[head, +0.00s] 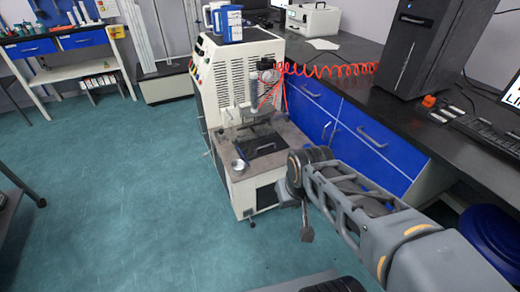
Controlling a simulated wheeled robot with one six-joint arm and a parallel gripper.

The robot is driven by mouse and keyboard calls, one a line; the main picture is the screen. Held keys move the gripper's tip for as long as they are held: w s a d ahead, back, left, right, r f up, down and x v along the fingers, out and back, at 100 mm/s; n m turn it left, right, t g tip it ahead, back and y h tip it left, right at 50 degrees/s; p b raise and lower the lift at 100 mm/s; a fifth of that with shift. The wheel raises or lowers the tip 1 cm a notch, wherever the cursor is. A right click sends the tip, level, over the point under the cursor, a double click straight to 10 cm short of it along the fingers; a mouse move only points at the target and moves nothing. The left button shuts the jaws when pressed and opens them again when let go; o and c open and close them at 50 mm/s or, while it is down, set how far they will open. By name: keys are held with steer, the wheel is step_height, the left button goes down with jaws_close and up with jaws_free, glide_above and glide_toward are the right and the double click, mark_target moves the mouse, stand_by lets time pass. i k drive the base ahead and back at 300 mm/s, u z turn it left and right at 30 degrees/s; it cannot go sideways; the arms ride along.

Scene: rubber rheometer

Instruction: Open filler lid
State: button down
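The rheometer (232,85) is a cream cabinet with a low bench at its front. On the bench top lies a dark flat plate with a handle (265,146); it looks like a lid lying flat, but I cannot tell whether it is the filler lid. A small round metal cup (239,165) sits at the bench's front left corner. My arm reaches in from the lower right, with its end just right of the bench. A small dark part, possibly my gripper (307,234), hangs below it over the floor, apart from the plate. Its fingers are too small to read.
A coiled orange hose (325,69) runs from the machine to the right. A dark counter with blue drawers (345,130) stands close on the right, carrying a black computer tower (428,50). Open green floor (130,190) lies left of the machine.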

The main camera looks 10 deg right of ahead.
mark_target(251, 151)
steer(key=z, duration=0.3)
steer(key=i, duration=0.95)
steer(key=u, duration=1.55)
